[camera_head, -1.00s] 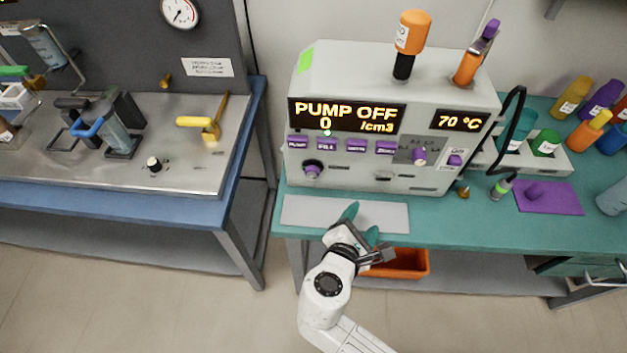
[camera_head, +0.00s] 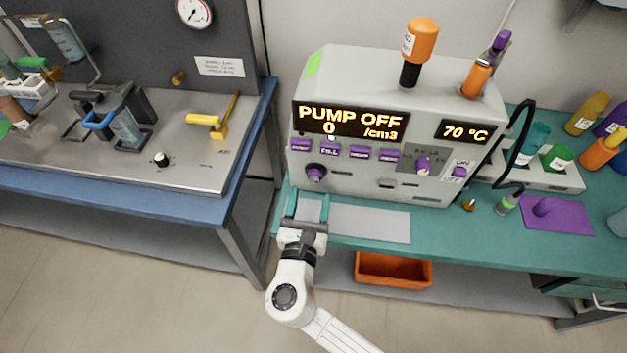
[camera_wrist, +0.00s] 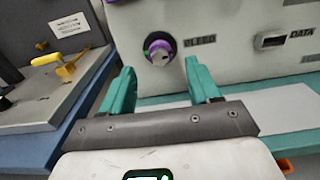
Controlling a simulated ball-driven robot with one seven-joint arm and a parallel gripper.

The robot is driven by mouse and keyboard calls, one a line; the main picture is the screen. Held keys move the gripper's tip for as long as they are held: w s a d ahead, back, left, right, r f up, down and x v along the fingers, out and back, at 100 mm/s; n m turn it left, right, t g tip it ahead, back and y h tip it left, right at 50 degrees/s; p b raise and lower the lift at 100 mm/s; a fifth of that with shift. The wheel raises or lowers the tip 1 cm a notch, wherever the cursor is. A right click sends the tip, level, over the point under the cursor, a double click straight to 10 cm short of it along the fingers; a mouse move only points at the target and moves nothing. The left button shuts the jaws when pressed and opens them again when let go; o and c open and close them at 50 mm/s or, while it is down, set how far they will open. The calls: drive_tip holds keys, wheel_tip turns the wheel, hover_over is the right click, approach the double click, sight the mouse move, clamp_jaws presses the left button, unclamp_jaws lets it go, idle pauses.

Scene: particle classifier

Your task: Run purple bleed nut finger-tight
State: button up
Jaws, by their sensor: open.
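The purple bleed nut (camera_head: 316,173) is on the lower left front of the particle classifier (camera_head: 345,185). In the wrist view the nut (camera_wrist: 160,49) shows as a purple ring around a silver and dark centre, just left of the "BLEED" label. My gripper (camera_head: 309,205) is open and empty, below and in front of the nut. In the wrist view the two teal fingers of my gripper (camera_wrist: 159,72) stand apart, and the nut appears between and slightly above their tips. I see no contact with it. Whether the nut is loose or tight cannot be told.
The display (camera_head: 350,121) reads PUMP OFF, 0 /cm3. A grey mat (camera_head: 370,224) lies on the teal bench in front of the classifier. An orange bin (camera_head: 393,270) is below the bench. The blue bench (camera_head: 225,212) with a yellow-handled valve (camera_head: 205,119) is to the left.

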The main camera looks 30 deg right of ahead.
sight(313, 182)
drive_tip(key=shift+x, duration=2.45)
drive_tip(key=shift+c, duration=0.3)
drive_tip(key=c, duration=1)
drive_tip(key=shift+f, duration=0.1)
